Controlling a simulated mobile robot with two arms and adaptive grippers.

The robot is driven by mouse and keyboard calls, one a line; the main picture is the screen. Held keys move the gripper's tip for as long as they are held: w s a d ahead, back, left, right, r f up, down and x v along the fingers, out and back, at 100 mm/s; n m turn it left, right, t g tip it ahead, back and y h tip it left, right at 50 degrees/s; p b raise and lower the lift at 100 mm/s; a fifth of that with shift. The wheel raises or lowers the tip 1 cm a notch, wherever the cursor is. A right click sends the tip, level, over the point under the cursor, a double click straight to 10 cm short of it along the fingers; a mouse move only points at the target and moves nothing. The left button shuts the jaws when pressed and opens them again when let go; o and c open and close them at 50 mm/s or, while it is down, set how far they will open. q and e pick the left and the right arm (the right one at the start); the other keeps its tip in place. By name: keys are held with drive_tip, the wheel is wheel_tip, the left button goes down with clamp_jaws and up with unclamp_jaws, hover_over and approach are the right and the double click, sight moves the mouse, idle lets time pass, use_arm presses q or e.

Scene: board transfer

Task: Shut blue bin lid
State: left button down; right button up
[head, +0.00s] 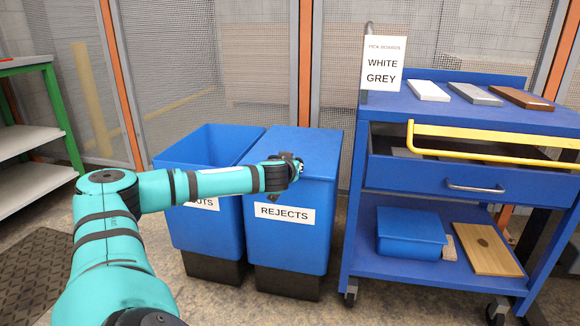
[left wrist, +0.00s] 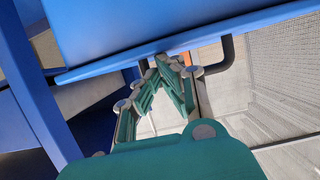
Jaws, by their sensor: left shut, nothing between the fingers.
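The blue REJECTS bin (head: 290,240) stands on the floor beside the cart. A flat blue lid (head: 310,148) lies across its top; I cannot tell whether it is fully down. My left gripper (head: 298,168) is shut and empty, at the lid's front part. In the left wrist view the shut fingers (left wrist: 172,62) are close to the edge of a blue panel (left wrist: 150,25); contact is unclear. Left of it stands a second blue bin (head: 205,235) with an open top, its label partly hidden by my arm. My right gripper is not in view.
A blue cart (head: 455,120) stands right of the bins, with white, grey and brown boards on top and a yellow rail (head: 490,137) in front. Its lower shelf holds a blue box (head: 410,230) and a wooden board (head: 484,250). Mesh fencing (head: 180,50) stands behind.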

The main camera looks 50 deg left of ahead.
use_arm(q)
drive_tip(key=v, duration=1.1)
drive_tip(key=shift+s+d+r, duration=0.2)
drive_tip(key=shift+s+d, duration=0.05)
drive_tip(key=shift+s, duration=0.05)
